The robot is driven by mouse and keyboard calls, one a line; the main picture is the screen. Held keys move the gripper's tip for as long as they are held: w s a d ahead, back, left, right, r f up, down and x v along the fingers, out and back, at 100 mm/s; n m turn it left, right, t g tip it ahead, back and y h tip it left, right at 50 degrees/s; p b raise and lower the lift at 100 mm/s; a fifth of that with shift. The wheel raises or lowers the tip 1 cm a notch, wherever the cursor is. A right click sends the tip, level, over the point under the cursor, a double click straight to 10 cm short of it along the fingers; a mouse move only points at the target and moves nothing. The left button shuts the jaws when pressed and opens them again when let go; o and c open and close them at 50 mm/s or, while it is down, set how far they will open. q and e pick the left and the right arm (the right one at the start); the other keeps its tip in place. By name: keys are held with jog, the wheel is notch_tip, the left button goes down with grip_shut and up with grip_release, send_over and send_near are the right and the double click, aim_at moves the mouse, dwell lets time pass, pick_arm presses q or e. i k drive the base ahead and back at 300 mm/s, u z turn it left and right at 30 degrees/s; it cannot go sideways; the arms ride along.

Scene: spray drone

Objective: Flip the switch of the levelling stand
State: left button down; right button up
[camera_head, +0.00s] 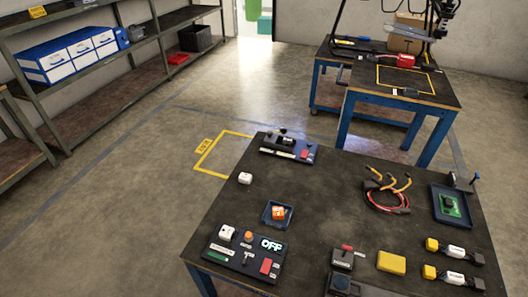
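A dark panel (215,249) lies at the front left corner of the near workbench. I cannot tell for sure whether this is the levelling stand. A second dark unit (289,147) with a red part lies at the back left of the bench. A small dark device (342,260) with a red-tipped lever stands at the front middle. Neither of my grippers is in view.
The near workbench (330,190) also holds a blue tray (268,220) with an orange cube, red and yellow cables (386,192), a yellow block (391,262), a tray with a green board (450,206) and connectors (456,251). Shelves (100,90) stand left; the floor between is clear.

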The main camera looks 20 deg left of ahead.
aim_at(266, 264)
jog(key=u, duration=0.5)
jog(key=k, duration=0.8)
jog(key=z, duration=1.25)
